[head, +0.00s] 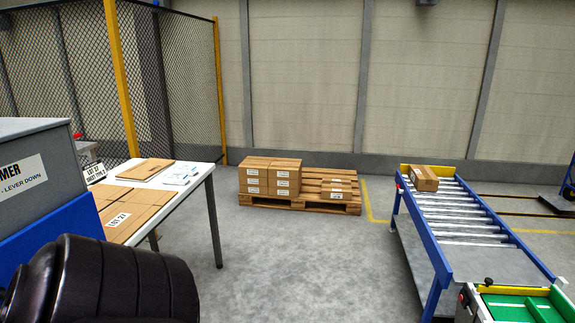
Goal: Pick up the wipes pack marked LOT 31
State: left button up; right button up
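No pack with a readable LOT 31 mark shows in the head view. A flat, pale blue and white pack (181,174) lies on the far right part of the white table (177,201); its print is too small to read. A brown carton (134,207) on the table's near part has a label that seems to read LOT 27. A white label card (95,172) at the table's left reads LOT with a number that I cannot make out surely. Neither of my grippers is in view.
A grey and blue machine (30,180) stands at the left, hiding part of the table. Flat brown cardboard (145,169) lies on the table. Cartons sit on a pallet (300,203). A roller conveyor (460,215) with one carton (423,178) is right. The middle floor is clear.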

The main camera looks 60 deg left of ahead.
aim_at(178, 180)
jog(key=u, duration=1.05)
jog(key=i+j+u, duration=0.1)
jog(key=u, duration=0.35)
jog(key=i+u, duration=0.2)
jog(key=u, duration=0.25)
jog(key=i+u, duration=0.15)
jog(key=u, duration=0.3)
jog(key=i+l+u, duration=0.15)
jog(key=i+u, duration=0.25)
jog(key=i+l+u, duration=0.3)
jog(key=u, duration=0.15)
jog(key=i+l, duration=0.4)
jog(key=i+l+u, duration=0.1)
jog(key=i+l, duration=0.3)
jog(key=l, duration=0.15)
